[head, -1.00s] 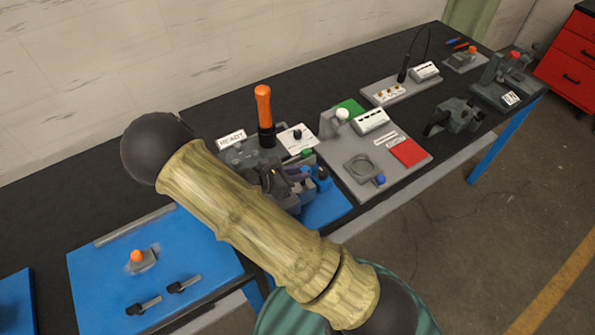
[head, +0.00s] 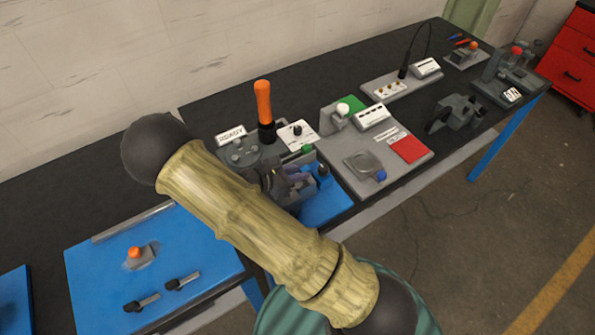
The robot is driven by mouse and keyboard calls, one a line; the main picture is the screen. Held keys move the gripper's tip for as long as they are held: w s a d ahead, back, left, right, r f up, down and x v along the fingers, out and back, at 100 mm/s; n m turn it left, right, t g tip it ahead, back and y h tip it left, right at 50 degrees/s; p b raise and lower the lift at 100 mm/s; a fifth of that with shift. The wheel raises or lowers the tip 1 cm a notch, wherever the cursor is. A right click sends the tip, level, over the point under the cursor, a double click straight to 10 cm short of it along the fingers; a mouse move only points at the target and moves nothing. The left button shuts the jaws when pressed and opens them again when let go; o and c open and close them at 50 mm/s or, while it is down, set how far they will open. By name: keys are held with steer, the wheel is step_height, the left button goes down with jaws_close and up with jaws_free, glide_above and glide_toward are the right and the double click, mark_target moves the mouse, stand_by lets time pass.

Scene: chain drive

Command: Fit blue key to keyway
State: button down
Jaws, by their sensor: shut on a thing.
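My gripper (head: 272,181) is a dark shape just past my bamboo-coloured arm, low over the grey fixture at the middle of the bench. It is shut on a small piece, mostly hidden by the arm and the gripper. A small blue-violet piece (head: 298,172) shows just right of the gripper; I cannot tell whether it is the key or whether it touches the fingers. A blue upright part (head: 322,172) stands at the right of the grey fixture, on a blue plate (head: 328,204). The keyway cannot be made out.
An orange-handled tool (head: 264,105) stands upright behind the fixture, near a READY sign (head: 230,136). A grey board (head: 345,180) with a red patch lies to the right. A blue board (head: 200,240) with black-handled clamps is at left.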

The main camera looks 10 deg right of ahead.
steer(key=shift+f+b, duration=0.75)
steer(key=shift+f, duration=0.45)
steer(key=c, duration=1.2)
jaws_free()
steer(key=b+v, duration=0.3)
steer(key=v, duration=1.4)
steer(key=shift+a, duration=0.25)
steer(key=shift+r, duration=0.1)
